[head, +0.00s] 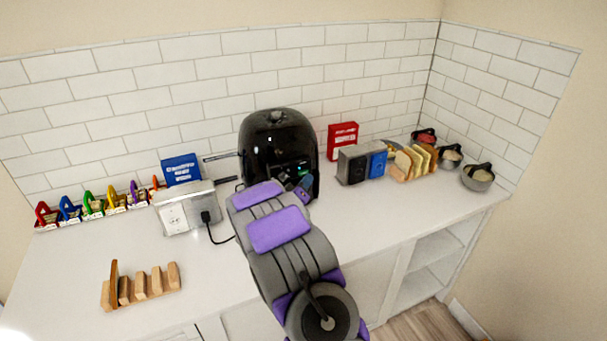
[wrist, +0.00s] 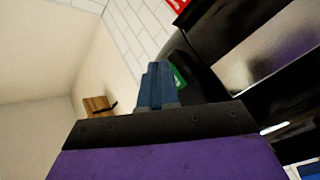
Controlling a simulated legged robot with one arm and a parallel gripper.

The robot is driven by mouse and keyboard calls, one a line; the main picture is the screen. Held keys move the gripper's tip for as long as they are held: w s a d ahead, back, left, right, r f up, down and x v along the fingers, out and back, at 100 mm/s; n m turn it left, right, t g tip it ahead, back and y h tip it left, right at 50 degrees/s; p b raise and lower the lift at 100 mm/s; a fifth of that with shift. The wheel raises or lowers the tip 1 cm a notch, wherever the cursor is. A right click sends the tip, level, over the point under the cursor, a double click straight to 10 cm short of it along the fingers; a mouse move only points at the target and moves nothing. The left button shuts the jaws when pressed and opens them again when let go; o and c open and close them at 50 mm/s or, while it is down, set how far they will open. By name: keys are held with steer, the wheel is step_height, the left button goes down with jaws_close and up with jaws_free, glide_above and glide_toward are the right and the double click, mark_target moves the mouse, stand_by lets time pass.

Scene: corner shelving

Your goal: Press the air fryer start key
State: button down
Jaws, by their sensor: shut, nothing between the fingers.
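The air fryer (head: 274,135) is a glossy black, rounded appliance standing on the white counter against the tiled wall. Its front panel carries small lit green marks (head: 301,172). My gripper (head: 305,186) is in front of the lower right of that panel in the head view, and my arm covers part of the front. In the wrist view my gripper (wrist: 155,84) shows as blue fingers closed together, with nothing between them. Beside them is a glossy black body with a green patch (wrist: 178,78). I cannot make out the start key or whether the fingertips touch the panel.
A wooden rack (head: 140,287) lies at front left. A red box (head: 342,136), a grey and blue unit (head: 353,166), a bread rack (head: 413,162) and several pots (head: 478,178) stand to the right.

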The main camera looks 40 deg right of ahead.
steer(key=shift+w+d+r+p, duration=0.15)
steer(key=shift+w+p, duration=0.5)
steer(key=shift+p, duration=0.55)
stand_by(0.5)
stand_by(0.4)
steer(key=shift+s+a, duration=0.2)
steer(key=shift+s, duration=0.5)
steer(key=shift+s, duration=0.1)
steer(key=shift+s+a, duration=0.25)
steer(key=shift+s, duration=0.55)
steer(key=shift+s+a, duration=0.2)
steer(key=shift+s, duration=0.55)
steer(key=shift+s+a, duration=0.25)
steer(key=shift+s, duration=0.55)
steer(key=shift+d, duration=0.1)
